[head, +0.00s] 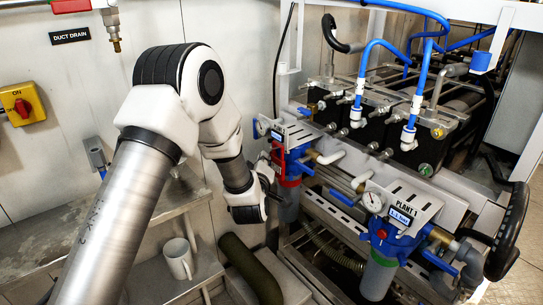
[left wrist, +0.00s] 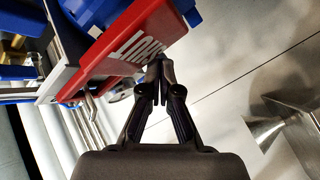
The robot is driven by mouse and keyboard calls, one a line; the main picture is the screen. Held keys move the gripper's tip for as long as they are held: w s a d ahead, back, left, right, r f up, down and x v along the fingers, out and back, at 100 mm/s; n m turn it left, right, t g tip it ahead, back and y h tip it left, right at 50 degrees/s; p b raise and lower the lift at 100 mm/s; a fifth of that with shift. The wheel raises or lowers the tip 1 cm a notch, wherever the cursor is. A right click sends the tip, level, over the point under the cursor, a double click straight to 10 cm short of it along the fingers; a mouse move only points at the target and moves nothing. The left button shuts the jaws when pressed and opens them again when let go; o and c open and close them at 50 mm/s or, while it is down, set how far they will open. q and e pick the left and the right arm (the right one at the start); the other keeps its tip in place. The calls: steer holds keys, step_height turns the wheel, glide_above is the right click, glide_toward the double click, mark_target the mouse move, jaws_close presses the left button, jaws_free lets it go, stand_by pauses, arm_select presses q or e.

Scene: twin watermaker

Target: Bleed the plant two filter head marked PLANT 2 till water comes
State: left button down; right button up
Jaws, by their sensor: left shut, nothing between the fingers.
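The left-hand filter head (head: 296,137) is blue, with a small gauge and display panel on top; its name plate is too small to read. A red part (head: 285,166) sits at its near left side. My right gripper is not in view.
A similar filter head marked PLANT 1 (head: 383,237) stands to the right, with its gauge (head: 373,202). A white mug (head: 179,258) stands on the lower shelf at left. A dark green cylinder (head: 250,270) lies near the shelf. Blue hoses (head: 420,75) run above the pipework.

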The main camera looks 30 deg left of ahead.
arm_select(q)
steer(key=shift+w+d, duration=0.25)
steer(key=shift+w, duration=0.35)
stand_by(0.7)
steer(key=shift+s, duration=0.1)
stand_by(1.1)
steer(key=shift+s+a, duration=0.3)
steer(key=shift+s, duration=0.45)
steer(key=s, duration=0.1)
steer(key=s+a, duration=0.1)
steer(key=s, duration=0.1)
steer(key=s+a, duration=0.1)
steer(key=shift+s+b, duration=0.3)
steer(key=shift+b, duration=0.1)
